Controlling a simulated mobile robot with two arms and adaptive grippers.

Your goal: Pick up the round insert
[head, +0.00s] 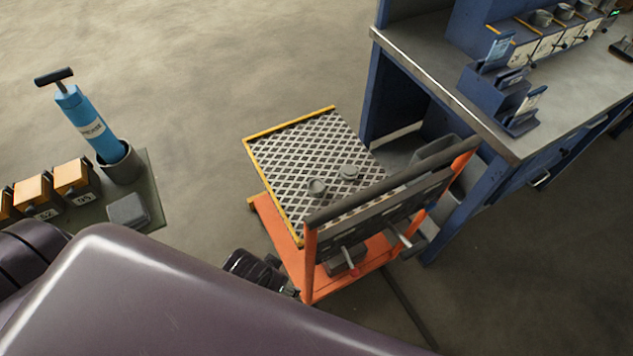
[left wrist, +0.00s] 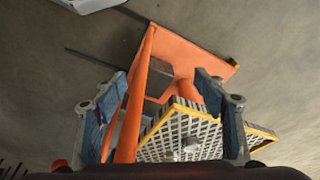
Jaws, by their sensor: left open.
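Two small round grey pieces sit on the patterned top of an orange cart (head: 262,163). One piece (head: 317,187) looks like a short cup, and the other (head: 349,172) is lower and flatter. I cannot tell which one is the round insert. In the left wrist view the two pieces (left wrist: 190,146) show small at the bottom, beyond the gripper. My left gripper (left wrist: 162,84) is open with nothing between its blue-padded fingers. In the head view it shows dark and partly hidden behind my arm, left of the cart (head: 258,270). My right gripper is not in view.
A blue workbench (head: 480,110) is close on the right. A blue hand pump (head: 88,122) and orange-topped boxes (head: 72,178) stand at left. Floor beyond the cart is clear.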

